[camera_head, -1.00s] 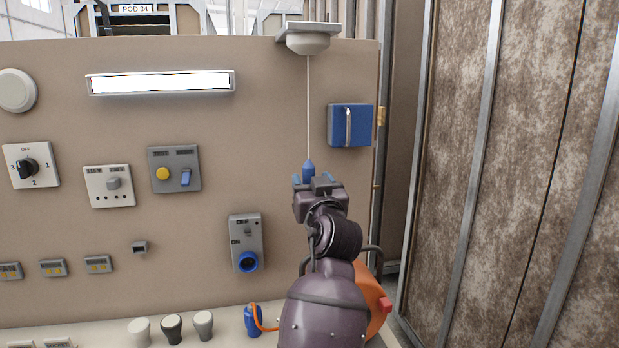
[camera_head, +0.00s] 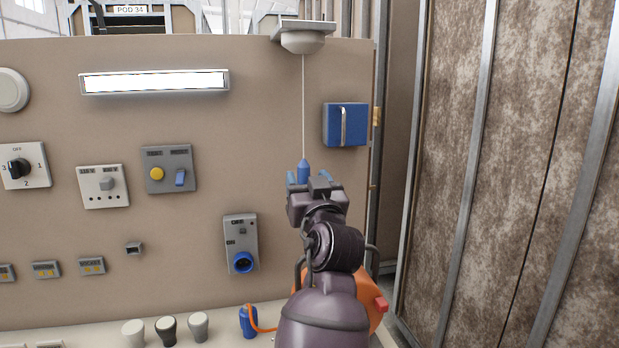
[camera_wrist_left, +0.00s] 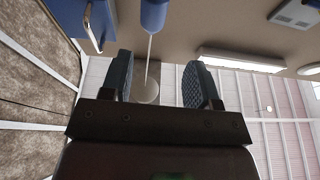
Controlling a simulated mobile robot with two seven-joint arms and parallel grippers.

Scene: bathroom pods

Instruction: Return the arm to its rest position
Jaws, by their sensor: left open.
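My left gripper (camera_head: 309,180) is raised in front of the panel, below the ceiling pull switch (camera_head: 303,38). It is open. A blue cord pull (camera_head: 303,171) hangs on a thin white cord from that switch and shows at the gripper's fingers in the head view. In the left wrist view the fingers (camera_wrist_left: 165,82) are apart with nothing between them touching both. The blue pull (camera_wrist_left: 154,14) hangs beyond the fingertips there, with its cord running back to the round switch body (camera_wrist_left: 146,90). My right gripper is not in view.
The beige panel (camera_head: 200,125) carries a rotary switch (camera_head: 20,167), several other switches, a lit lamp (camera_head: 154,81) and a blue box with a handle (camera_head: 346,125). A blue plug (camera_head: 249,322) with an orange cable and several knobs sit on the ledge. Brown panels (camera_head: 510,150) stand at right.

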